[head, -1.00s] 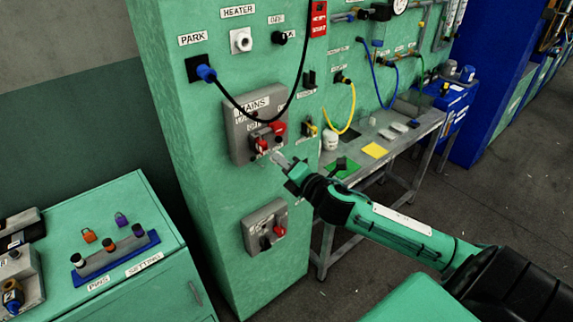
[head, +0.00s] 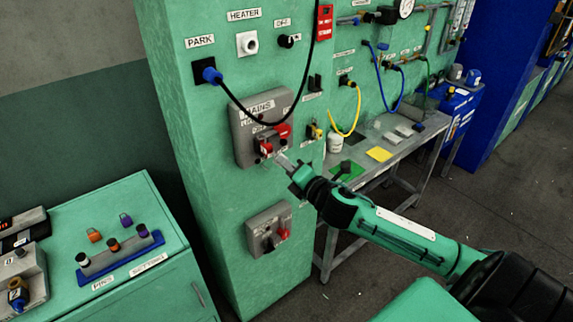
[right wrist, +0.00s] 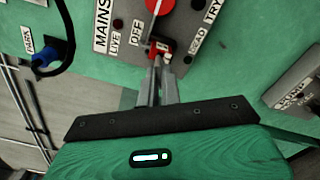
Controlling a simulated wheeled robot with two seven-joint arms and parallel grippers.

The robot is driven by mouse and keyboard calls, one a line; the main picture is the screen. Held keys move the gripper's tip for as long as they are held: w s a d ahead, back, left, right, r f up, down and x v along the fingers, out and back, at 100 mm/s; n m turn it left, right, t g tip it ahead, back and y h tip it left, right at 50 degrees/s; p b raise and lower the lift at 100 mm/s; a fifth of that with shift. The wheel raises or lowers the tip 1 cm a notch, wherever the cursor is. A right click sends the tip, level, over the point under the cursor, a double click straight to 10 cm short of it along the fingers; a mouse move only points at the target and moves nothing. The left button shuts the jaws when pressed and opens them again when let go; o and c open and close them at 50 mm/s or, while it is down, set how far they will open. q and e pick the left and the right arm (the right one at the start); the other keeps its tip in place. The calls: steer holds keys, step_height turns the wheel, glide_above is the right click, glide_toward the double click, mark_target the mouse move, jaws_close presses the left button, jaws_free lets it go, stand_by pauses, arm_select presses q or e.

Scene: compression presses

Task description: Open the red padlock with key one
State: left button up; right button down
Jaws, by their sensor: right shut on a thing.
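The red padlock (head: 264,148) hangs at the switch on the grey MAINS box (head: 240,135) on the green cabinet. In the right wrist view a small red body (right wrist: 159,47), which looks like the padlock, lies just beyond my fingertips. My right gripper (head: 284,161) is in front of the box's lower right part, pointing at the padlock. In the right wrist view its fingers (right wrist: 160,80) are close together on something small. I take this to be key one, mostly hidden between them; its number is not readable. I cannot tell whether it is inside the lock. My left gripper is out of view.
A second grey switch box (head: 268,230) is below. The green bench (head: 130,215) at left carries a blue tray (head: 95,277) and orange (head: 94,235) and purple (head: 126,220) padlocks. A worktable (head: 400,150) stands behind my arm.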

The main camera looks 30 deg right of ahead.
steer(key=shift+p, duration=0.3)
stand_by(0.7)
steer(key=shift+w+a, duration=0.1)
steer(key=shift+w, duration=1.3)
steer(key=c, duration=1.5)
jaws_free()
steer(key=shift+s+f, duration=0.15)
steer(key=shift+s, duration=0.3)
steer(key=shift+s+d+b, duration=0.2)
steer(key=shift+s+b, duration=0.65)
steer(key=shift+s, duration=1.3)
steer(key=shift+s+d+b, duration=0.15)
steer(key=shift+s+b, duration=0.65)
steer(key=shift+s, duration=1.4)
steer(key=shift+s+d+b, duration=0.2)
steer(key=shift+s+b, duration=0.65)
steer(key=shift+s, duration=1.3)
